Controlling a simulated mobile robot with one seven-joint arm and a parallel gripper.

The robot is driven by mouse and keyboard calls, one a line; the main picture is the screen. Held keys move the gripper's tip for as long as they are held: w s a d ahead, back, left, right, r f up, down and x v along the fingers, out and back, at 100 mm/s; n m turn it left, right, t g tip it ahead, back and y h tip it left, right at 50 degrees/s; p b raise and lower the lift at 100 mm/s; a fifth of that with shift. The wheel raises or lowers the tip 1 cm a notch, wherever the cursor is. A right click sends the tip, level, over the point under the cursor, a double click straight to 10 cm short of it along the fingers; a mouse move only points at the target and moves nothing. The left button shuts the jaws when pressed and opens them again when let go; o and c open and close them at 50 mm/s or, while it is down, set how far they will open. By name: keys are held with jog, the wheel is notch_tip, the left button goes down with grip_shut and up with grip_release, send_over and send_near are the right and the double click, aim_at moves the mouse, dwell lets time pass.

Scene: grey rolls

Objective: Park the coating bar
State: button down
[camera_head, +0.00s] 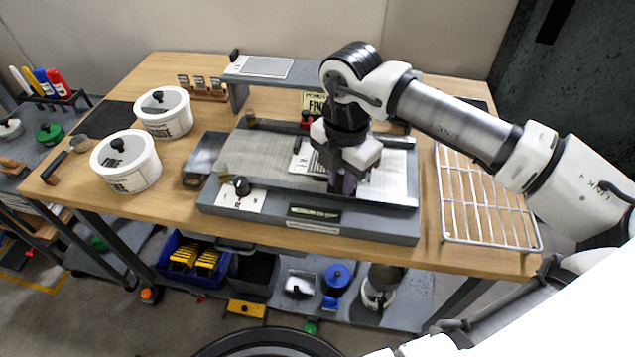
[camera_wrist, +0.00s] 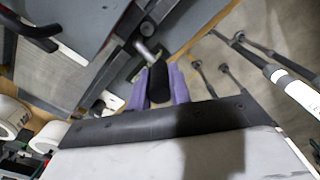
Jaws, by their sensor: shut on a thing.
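My gripper (camera_head: 342,186) is low over the right half of a grey coating bed (camera_head: 260,158), pointing down. In the wrist view its purple fingers (camera_wrist: 158,76) are shut around a black grip (camera_wrist: 158,86). A short metal rod (camera_wrist: 144,50) shows just beyond the grip. I take the grip to be part of the coating bar, but the fingers and arm hide most of it in the head view. I cannot tell whether it touches the bed. A black knob (camera_head: 241,185) and a white card sit at the bed's front left.
A grey raised shelf (camera_head: 238,78) stands behind the bed. White lidded tubs (camera_head: 127,162) and a small wooden rack (camera_head: 205,93) are at left. A wire rack (camera_head: 488,212) lies at right, under my arm. Some bare wood shows along the table's front edge.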

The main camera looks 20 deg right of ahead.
jog(key=s+d+b, duration=0.3)
jog(key=s+d, duration=0.2)
jog(key=d, duration=0.3)
jog(key=shift+s, duration=0.15)
jog(key=c, duration=1.3)
grip_release()
jog(key=shift+s+d, duration=0.1)
notch_tip(320, 180, up, 14)
jog(key=p, duration=0.6)
jog(key=shift+p, duration=0.4)
jog(key=shift+f, duration=0.1)
